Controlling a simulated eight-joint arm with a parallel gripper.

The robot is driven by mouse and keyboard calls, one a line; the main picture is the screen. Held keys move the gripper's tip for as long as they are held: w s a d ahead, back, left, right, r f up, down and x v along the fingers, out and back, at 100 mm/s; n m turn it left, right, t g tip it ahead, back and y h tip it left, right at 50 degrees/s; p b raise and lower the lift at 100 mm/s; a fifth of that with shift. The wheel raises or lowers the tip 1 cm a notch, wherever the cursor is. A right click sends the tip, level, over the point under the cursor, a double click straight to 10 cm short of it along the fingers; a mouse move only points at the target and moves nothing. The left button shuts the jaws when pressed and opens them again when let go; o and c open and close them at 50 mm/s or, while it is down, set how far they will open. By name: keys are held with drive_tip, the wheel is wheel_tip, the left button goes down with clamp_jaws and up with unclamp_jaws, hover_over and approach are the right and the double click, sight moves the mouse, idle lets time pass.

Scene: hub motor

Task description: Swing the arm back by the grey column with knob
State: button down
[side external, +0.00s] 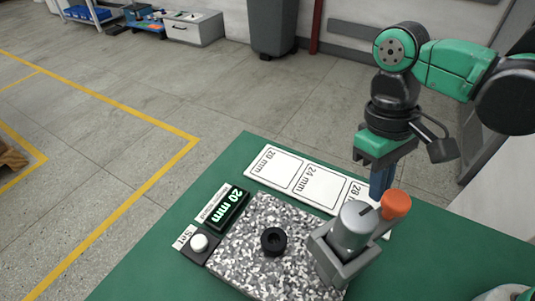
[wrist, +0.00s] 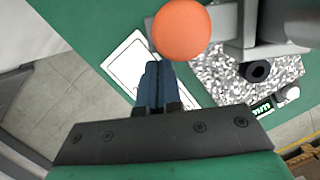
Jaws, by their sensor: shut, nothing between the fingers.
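The grey arm (side external: 345,262) stands over the right part of the speckled plate, with a thick grey cylinder (side external: 352,228) on it. An orange knob (side external: 396,204) tops the grey column beside that cylinder; most of the column is hidden in the side view. In the wrist view the orange knob (wrist: 180,30) is at the top centre, with grey metal of the arm (wrist: 278,50) to its right. My gripper (side external: 378,196) is shut and empty, its blue fingers pointing down just left of and behind the knob. In the wrist view the closed fingertips (wrist: 152,66) are just below-left of the knob; I see no grip on it.
The speckled plate (side external: 240,248) carries a black ring (side external: 273,241). A display reading 20 mm (side external: 224,208) and a white button (side external: 199,242) sit at its left. A white card (side external: 320,186) marked 20, 24 and 28 lies behind. The green table (side external: 140,270) is clear at front left.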

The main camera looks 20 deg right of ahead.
drive_tip(key=shift+s+d+m, duration=0.2)
drive_tip(key=shift+s+m, duration=0.05)
drive_tip(key=shift+m, duration=0.15)
drive_tip(key=shift+s+d, duration=0.1)
drive_tip(key=shift+s, duration=0.05)
drive_tip(key=shift+s+d+m+y, duration=0.2)
drive_tip(key=shift+s+m, duration=0.2)
drive_tip(key=shift+m, duration=0.2)
drive_tip(key=shift+s+d+m+y, duration=0.2)
drive_tip(key=shift+s+m, duration=0.2)
drive_tip(key=shift+m, duration=0.2)
drive_tip(key=shift+s+d+m+y, duration=0.15)
drive_tip(key=shift+s+m+y, duration=0.05)
drive_tip(key=shift+s+m, duration=0.55)
drive_tip(key=shift+s+d+m+y, duration=0.1)
drive_tip(key=shift+s+m+y, duration=0.1)
drive_tip(key=shift+s+m, duration=0.55)
drive_tip(key=shift+w, duration=0.15)
drive_tip(key=shift+w, duration=0.1)
